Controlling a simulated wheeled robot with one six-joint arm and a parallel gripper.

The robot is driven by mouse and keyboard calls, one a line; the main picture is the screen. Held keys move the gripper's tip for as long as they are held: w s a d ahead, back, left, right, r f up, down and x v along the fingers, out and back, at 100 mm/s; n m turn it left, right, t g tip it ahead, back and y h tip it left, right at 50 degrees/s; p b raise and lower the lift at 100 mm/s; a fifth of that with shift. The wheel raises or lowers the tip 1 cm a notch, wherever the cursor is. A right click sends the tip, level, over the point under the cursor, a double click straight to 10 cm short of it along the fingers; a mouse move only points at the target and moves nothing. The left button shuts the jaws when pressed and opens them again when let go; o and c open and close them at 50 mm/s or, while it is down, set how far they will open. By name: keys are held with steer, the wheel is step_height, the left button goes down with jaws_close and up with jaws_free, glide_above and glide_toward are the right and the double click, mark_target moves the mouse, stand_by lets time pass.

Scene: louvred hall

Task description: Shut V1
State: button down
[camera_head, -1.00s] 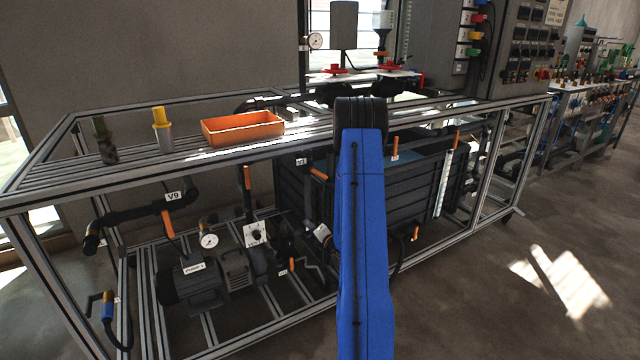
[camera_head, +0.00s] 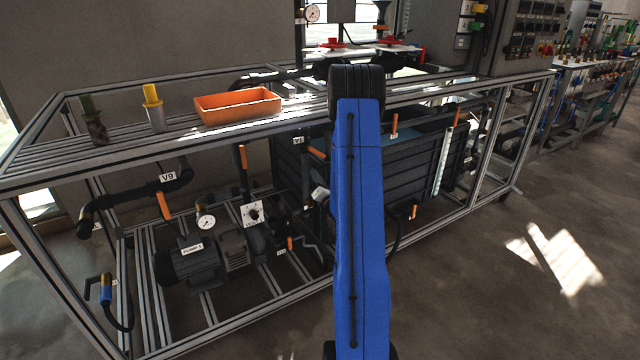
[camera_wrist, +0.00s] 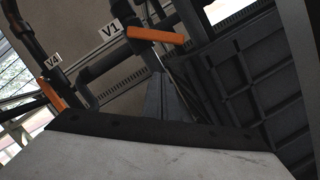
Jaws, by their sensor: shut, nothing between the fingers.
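The V1 label (camera_wrist: 109,32) is a white tag on dark piping in the wrist view. The orange V1 lever (camera_wrist: 155,35) is beside it, running right and slightly down from the valve. In the head view the V1 label (camera_head: 298,140) and V1 lever (camera_head: 317,153) show just left of my blue arm, at the tank's upper left corner. My gripper (camera_wrist: 161,80) shows in the wrist view as narrow grey fingers together, pointing up below the lever. A gap to the lever seems to remain. In the head view my arm hides the gripper.
The V4 label (camera_wrist: 52,60) and its orange lever (camera_wrist: 52,94) are at left in the wrist view. The ribbed dark tank (camera_wrist: 262,85) is at right. Frame rails (camera_head: 250,135) run above the piping. An orange tray (camera_head: 238,106) stands on the rack top. Open floor lies right.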

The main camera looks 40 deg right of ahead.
mark_target(317, 152)
steer(key=shift+w+d+r, duration=0.25)
steer(key=shift+d+r, duration=0.3)
steer(key=shift+r, duration=0.05)
steer(key=shift+w+d+r, duration=0.25)
steer(key=shift+d+r, duration=0.25)
steer(key=shift+r, duration=0.1)
steer(key=shift+w+d+r, duration=0.25)
steer(key=shift+d+r, duration=0.3)
steer(key=shift+r, duration=0.05)
steer(key=shift+d, duration=0.1)
steer(key=shift+s+d+r, duration=0.1)
steer(key=shift+d+r, duration=0.05)
steer(key=shift+d, duration=0.15)
